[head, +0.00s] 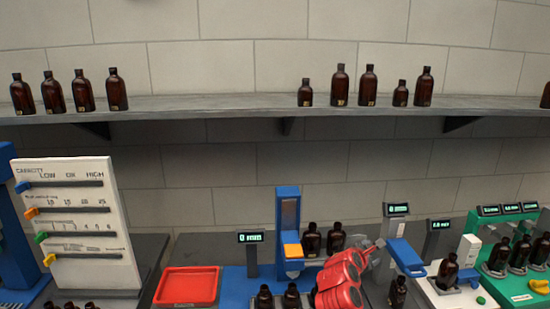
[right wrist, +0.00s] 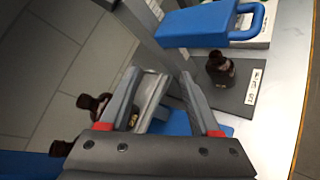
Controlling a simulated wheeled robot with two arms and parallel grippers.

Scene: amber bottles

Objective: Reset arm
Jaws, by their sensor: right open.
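My right arm shows as a red link at the bottom centre of the head view. Its grey gripper (head: 372,252) reaches away from it, beside the blue arm of a station (head: 405,255). In the right wrist view the jaws (right wrist: 165,85) are spread apart, with no bottle held between them. An amber bottle (right wrist: 220,68) stands to the right of the jaws on a grey plate (right wrist: 238,92) with a white label. Other dark bottles (right wrist: 93,104) are partly hidden behind the left jaw. My left gripper is in neither view.
A grey wall shelf (head: 220,106) carries several amber bottles (head: 340,86). Below are a white slider panel (head: 72,225), a red tray (head: 187,286), a blue station (head: 288,225) with bottles behind my arm, and a green station (head: 510,280) at right. A blue handle (right wrist: 205,26) is near the right jaws.

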